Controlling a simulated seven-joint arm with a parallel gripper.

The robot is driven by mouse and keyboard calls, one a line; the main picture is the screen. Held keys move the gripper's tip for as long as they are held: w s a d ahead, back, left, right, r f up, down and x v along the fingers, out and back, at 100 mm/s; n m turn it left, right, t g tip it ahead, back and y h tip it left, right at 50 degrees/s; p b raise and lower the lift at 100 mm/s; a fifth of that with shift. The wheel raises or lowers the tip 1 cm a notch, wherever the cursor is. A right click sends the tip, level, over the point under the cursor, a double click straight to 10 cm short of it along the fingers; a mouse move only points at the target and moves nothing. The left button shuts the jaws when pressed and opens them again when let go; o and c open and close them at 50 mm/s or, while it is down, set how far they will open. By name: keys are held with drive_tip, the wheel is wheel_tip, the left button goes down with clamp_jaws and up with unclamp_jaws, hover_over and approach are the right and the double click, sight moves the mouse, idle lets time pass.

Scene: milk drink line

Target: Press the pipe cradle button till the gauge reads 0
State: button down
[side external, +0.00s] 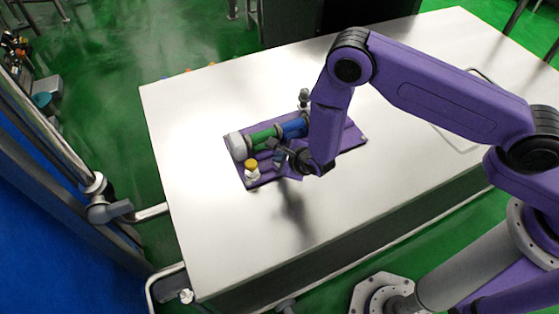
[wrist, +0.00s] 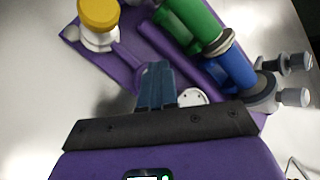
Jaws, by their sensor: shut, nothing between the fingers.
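The pipe cradle is a purple base plate (side external: 352,140) on the table, carrying a green and blue pipe (side external: 264,138). A yellow-capped button on a white body (side external: 251,168) stands at its near left corner; it shows at the upper left of the wrist view (wrist: 98,14). My gripper (side external: 277,157) is shut and empty over the cradle, right of the button and apart from it in the picture. In the wrist view its fingertips (wrist: 158,66) point at the plate. A white round face (wrist: 193,97), perhaps the gauge, is partly hidden behind my gripper; no reading is legible.
Grey knobbed fittings (wrist: 292,97) stick out at the pipe's right end. A white rounded part (side external: 237,146) is at its left end. The pale table (side external: 200,230) is bare around the cradle. Metal rails and a blue panel stand left of the table.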

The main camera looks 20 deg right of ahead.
drive_tip(key=shift+r, duration=0.85)
drive_tip(key=shift+r, duration=2.5)
